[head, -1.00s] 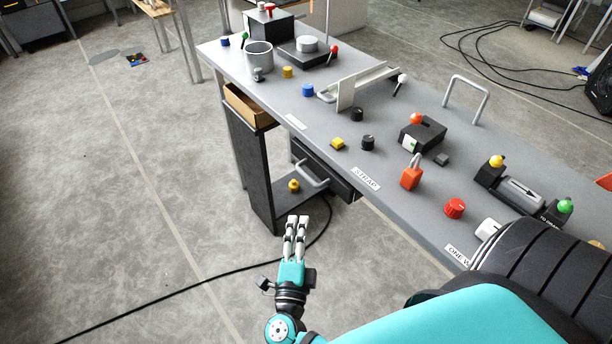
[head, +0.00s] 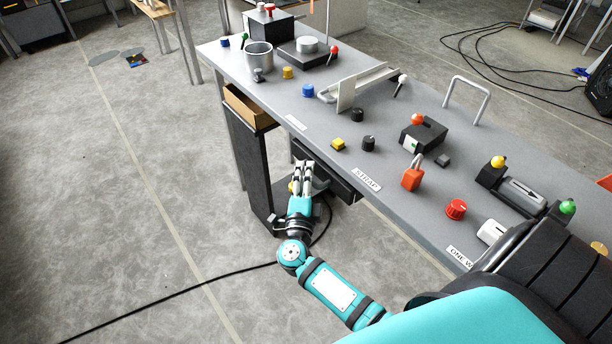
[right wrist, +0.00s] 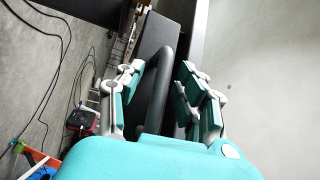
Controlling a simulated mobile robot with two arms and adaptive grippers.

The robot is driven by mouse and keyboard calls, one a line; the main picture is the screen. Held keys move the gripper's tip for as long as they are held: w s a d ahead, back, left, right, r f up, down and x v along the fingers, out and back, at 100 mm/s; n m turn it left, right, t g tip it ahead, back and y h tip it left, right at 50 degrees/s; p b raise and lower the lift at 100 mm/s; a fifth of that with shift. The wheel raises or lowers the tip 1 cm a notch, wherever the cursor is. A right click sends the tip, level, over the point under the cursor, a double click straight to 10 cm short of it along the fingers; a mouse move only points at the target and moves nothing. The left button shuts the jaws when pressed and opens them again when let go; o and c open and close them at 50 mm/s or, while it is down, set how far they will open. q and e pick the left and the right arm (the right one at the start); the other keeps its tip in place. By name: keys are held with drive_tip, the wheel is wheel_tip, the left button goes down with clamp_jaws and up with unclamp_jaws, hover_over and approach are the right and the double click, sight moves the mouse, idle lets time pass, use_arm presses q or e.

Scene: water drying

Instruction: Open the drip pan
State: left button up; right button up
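The drip pan looks to be the dark drawer-like box (head: 337,180) under the front edge of the grey bench. It has a bar handle, largely covered by my right gripper in the head view. My right gripper (head: 304,168) is in front of the box at the handle. In the right wrist view its fingers (right wrist: 160,90) are open, with the dark handle bar (right wrist: 158,100) between them. I see a gap between the bar and the fingers on the right; contact on the left is unclear. My left gripper is not in view.
The grey bench top (head: 310,130) above carries several knobs, levers and boxes. A wooden tray (head: 248,106) sits under the bench to the left, above a dark upright panel (head: 250,160). A black cable (head: 180,300) lies on the floor. The floor left of the bench is mostly clear.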

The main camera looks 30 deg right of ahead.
clamp_jaws()
drive_tip(key=shift+a+f, duration=0.1)
idle(0.4)
